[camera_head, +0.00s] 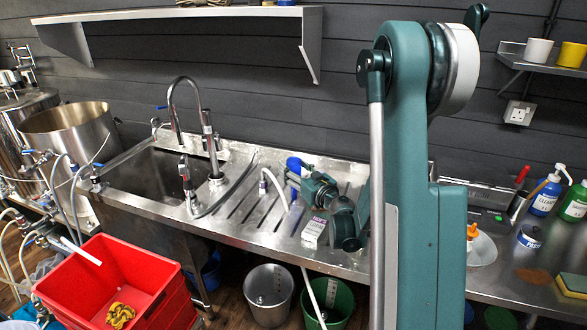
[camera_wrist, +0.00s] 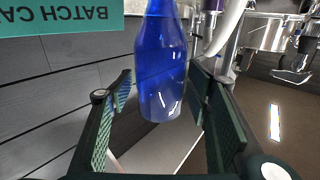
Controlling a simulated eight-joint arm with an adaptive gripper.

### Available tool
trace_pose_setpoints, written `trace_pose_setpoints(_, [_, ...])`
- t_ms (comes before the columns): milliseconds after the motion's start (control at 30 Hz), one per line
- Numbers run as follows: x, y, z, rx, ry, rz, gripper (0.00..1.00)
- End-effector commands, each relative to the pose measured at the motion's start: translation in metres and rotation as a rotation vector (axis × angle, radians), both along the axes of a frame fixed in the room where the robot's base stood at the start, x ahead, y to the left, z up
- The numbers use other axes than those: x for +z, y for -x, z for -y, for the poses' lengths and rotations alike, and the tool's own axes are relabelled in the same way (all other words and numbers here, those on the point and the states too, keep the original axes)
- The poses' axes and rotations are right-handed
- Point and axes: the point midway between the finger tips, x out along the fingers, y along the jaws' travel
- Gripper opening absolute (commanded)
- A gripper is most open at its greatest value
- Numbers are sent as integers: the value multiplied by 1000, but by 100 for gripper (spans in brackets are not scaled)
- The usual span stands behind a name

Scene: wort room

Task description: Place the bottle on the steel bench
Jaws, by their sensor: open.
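The blue bottle (camera_wrist: 160,70) stands out in the wrist view, between the two fingers of my gripper (camera_wrist: 165,115). Gaps show on both sides of it, so the fingers are open and I see no clear contact. In the head view a blue part of the bottle (camera_head: 293,164) shows beside my gripper (camera_head: 291,180), over the ribbed drainer. My wrist hides some of it. The steel bench (camera_head: 345,262) runs along the wall to the right of the sink. I cannot tell from these views whether the bottle rests on the bench.
The sink (camera_head: 155,175) with its tall tap (camera_head: 190,105) lies left. A small white carton (camera_head: 314,230) is close by my wrist. A blue spray bottle (camera_head: 547,190), green bottle (camera_head: 575,203) and sponge (camera_head: 572,284) are far right. A red crate (camera_head: 110,275) stands front left.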

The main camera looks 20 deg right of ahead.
Motion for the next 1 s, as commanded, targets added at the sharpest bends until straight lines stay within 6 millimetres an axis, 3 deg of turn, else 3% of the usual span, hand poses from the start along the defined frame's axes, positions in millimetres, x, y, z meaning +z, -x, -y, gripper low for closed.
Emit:
trace_pose_setpoints(367, [4, 1, 0, 0, 0, 0, 49])
trace_pose_setpoints(567, [4, 24, 3, 0, 0, 0, 49])
trace_pose_setpoints(1000, [4, 93, 11, -1, 0, 0, 49])
